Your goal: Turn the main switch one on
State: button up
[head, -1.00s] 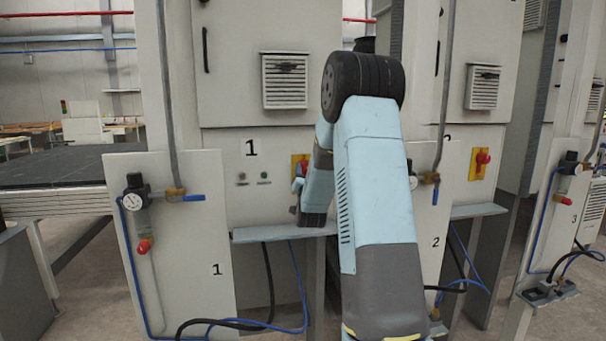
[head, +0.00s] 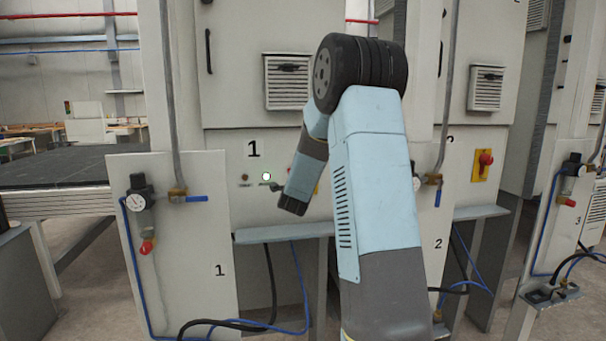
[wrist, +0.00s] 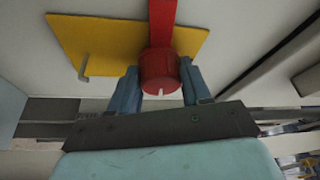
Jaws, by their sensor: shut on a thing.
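Main switch one is a red rotary knob (wrist: 158,72) with a red bar handle, on a yellow plate (wrist: 140,40) fixed to the pale cabinet. In the wrist view my gripper (wrist: 157,84) has one blue finger on each side of the knob and is shut on it. The bar runs up out of the picture in that view. In the head view my arm hides most of the switch; only slivers of the yellow plate (head: 317,188) show. A small lamp (head: 266,176) left of it on panel 1 glows white.
A grey ledge (head: 285,233) juts out below the switch. A panel with a gauge (head: 137,202) and blue-handled valve (head: 193,198) stands to the left. A similar red switch (head: 485,160) on yellow is at station 2, right of my arm.

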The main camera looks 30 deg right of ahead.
jog(key=shift+w+a+r+m, duration=0.15)
jog(key=shift+r+m, duration=0.1)
jog(key=shift+m, duration=0.45)
jog(key=shift+g, duration=0.3)
jog(key=o, duration=0.8)
jog(key=shift+o, duration=1.3)
jog(key=shift+w+f, duration=0.2)
jog(key=shift+f, duration=0.05)
jog(key=shift+s, duration=0.1)
jog(key=v, duration=1.3)
jog(key=shift+s, duration=0.35)
jog(key=shift+a, duration=0.2)
